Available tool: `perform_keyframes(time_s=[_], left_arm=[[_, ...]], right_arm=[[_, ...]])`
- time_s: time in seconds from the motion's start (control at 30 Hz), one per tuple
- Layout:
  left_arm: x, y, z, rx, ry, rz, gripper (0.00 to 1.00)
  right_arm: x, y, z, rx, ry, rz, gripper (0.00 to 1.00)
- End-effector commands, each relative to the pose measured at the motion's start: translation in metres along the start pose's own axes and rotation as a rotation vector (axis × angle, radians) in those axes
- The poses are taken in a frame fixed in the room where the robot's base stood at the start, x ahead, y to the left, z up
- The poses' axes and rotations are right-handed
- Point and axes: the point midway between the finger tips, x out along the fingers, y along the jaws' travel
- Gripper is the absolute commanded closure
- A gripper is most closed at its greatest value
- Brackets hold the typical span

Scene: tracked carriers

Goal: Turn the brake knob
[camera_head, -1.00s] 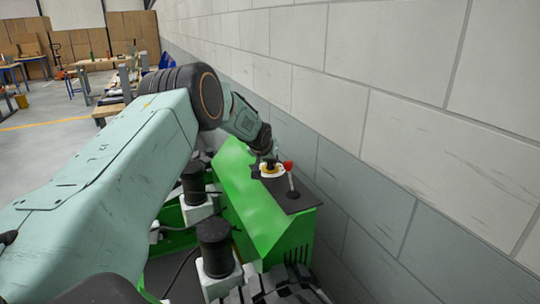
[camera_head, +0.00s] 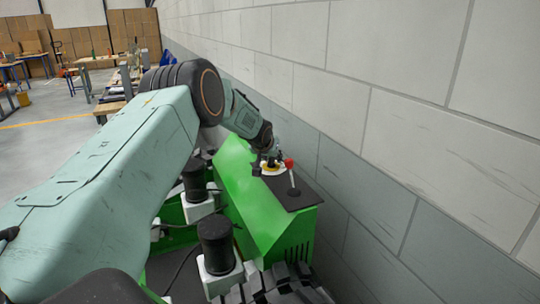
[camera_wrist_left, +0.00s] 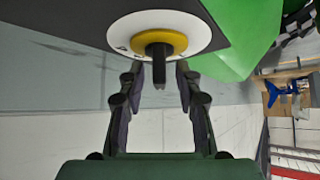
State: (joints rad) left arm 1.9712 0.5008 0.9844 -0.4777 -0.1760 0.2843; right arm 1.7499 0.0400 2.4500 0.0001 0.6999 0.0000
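The brake knob is a yellow disc with a black grip bar (camera_wrist_left: 159,62) on a white round dial (camera_wrist_left: 197,35) with small marks. In the head view the dial (camera_head: 271,171) sits on the dark top panel of a green carrier, partly hidden by my gripper. My left gripper (camera_wrist_left: 159,75) is open, with one finger on each side of the black bar. Gaps show between the bar and both fingertips in the wrist view. In the head view the left gripper (camera_head: 268,159) is small and dark over the dial. My right gripper is not in view.
A red-topped lever (camera_head: 289,164) stands on the panel close beside the dial. The green carrier (camera_head: 254,210) runs along a grey block wall (camera_head: 400,140) on the right. Black cylinders on white mounts (camera_head: 215,240) stand to its left. Workbenches and cardboard boxes are far back.

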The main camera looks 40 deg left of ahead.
Motion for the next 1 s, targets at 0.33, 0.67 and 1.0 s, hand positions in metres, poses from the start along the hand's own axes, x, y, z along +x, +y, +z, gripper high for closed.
perform_keyframes(time_s=[0.33, 0.67, 1.0], left_arm=[[-0.017, -0.001, -0.001, -0.001, -0.001, -0.002, 0.66], [-0.036, -0.001, 0.000, -0.002, -0.002, 0.000, 0.66], [-0.060, 0.000, 0.000, -0.002, -0.002, 0.001, 0.66]], right_arm=[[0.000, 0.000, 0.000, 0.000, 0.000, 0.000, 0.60], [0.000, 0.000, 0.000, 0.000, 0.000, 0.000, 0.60], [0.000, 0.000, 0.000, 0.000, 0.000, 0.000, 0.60]])
